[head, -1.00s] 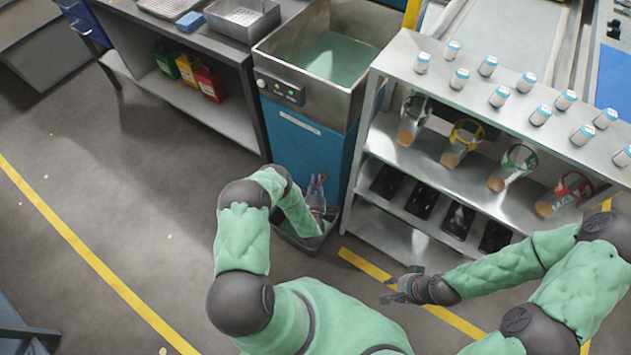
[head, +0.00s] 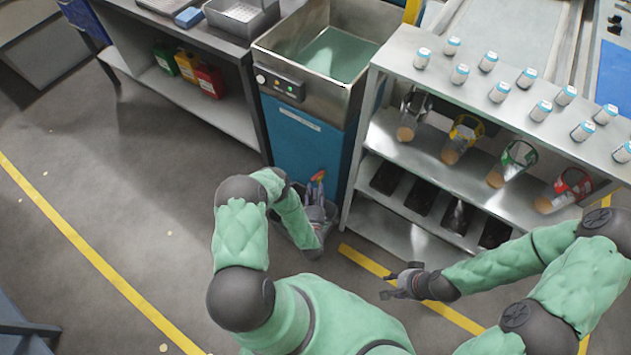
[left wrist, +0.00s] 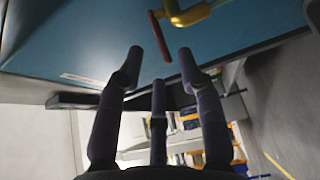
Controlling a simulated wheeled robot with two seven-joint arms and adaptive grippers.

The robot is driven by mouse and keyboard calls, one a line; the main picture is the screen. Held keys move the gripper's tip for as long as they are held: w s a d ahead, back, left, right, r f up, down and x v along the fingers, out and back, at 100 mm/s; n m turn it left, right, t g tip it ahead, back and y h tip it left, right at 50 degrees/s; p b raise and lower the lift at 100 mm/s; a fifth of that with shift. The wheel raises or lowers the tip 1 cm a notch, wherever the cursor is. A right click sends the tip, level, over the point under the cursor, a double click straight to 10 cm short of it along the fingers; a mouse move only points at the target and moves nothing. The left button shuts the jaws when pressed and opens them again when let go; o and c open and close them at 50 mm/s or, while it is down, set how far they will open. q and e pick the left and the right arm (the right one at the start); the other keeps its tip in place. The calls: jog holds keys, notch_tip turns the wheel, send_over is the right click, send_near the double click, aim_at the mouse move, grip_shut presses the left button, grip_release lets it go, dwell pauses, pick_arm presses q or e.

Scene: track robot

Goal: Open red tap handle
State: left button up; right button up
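The red tap handle (left wrist: 160,36) is a thin red bar on a brass-yellow tap (left wrist: 188,14), in front of a blue panel in the left wrist view. In the head view the tap area is low on the front of the blue cabinet (head: 300,140), largely hidden by my left gripper (head: 317,184). In the left wrist view the left gripper (left wrist: 160,56) has its fingers spread and nothing between them. The handle appears just beyond the fingertips; contact is not visible. My right gripper (head: 387,285) is open and empty above the floor near the shelf.
A steel sink (head: 340,55) tops the blue cabinet. A dark bin (head: 331,211) stands on the floor below it, partly hidden by my left arm. A metal shelf (head: 400,235) with cups and dark trays stands close on the right. The floor at left is clear.

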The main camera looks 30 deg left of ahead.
pick_arm(q)
jog(key=shift+v, duration=2.95)
